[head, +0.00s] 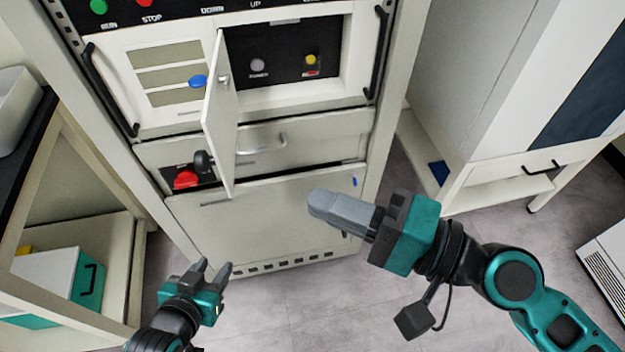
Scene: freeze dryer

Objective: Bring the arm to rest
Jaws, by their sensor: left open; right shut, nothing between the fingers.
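My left gripper (212,268) is low at the left centre of the head view, its two fingers apart and nothing between them. My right gripper (322,207) is in front of the lower front of the freeze dryer (260,225); its fingers are together and it holds nothing. A narrow white door (220,125) on the dryer stands open, swung outward. Behind it, a dark panel shows a grey button (257,65) and a yellow button (311,60). Both grippers look apart from the dryer.
A red knob (186,179) and a black knob (203,162) sit near the door's lower edge. A white cabinet (490,85) stands at right. A shelf unit at left holds a teal-and-white box (88,283). Grey floor (330,305) is open between my arms.

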